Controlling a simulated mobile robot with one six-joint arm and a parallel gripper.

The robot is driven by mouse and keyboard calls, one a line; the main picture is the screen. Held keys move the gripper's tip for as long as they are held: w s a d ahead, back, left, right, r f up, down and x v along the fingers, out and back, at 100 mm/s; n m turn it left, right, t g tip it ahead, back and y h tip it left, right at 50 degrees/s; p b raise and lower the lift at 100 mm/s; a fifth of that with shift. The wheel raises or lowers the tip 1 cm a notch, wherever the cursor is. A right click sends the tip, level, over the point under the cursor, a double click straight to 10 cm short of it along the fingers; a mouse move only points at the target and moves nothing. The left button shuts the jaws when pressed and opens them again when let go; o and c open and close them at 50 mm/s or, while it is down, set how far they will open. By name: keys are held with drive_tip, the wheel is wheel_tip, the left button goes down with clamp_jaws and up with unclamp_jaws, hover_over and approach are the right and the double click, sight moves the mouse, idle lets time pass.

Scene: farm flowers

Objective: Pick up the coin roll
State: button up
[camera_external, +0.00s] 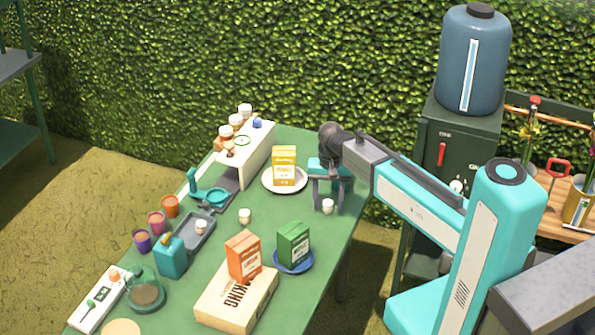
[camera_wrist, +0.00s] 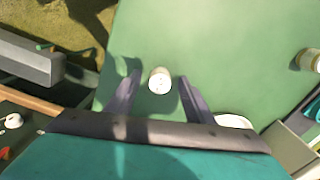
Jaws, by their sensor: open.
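A small white cylinder, likely the coin roll (camera_external: 327,207), stands upright on the green table near its right edge. It also shows from above in the wrist view (camera_wrist: 160,80), between the two dark fingers. My gripper (camera_external: 328,193) is open and points down over it, with a finger to either side. In the wrist view, my gripper (camera_wrist: 159,87) shows a gap on both sides of the cylinder. Similar small white cylinders stand at mid-table (camera_external: 245,216) and in the grey tray (camera_external: 209,222). I cannot read any label on them.
A white plate (camera_external: 270,186) with a yellow box (camera_external: 284,167) stands left of my gripper. A blue plate (camera_external: 293,268) with a green box (camera_external: 293,242) is nearer. An orange box (camera_external: 243,255) rests on a cardboard box (camera_external: 225,302). The table around the cylinder is clear.

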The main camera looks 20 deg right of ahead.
sight(327, 201)
idle(0.3)
clamp_jaws()
drive_tip(key=shift+r, duration=0.2)
wheel_tip(327, 201, up, 10)
drive_tip(key=b, duration=0.2)
drive_tip(key=shift+f, duration=0.15)
idle(0.6)
idle(0.5)
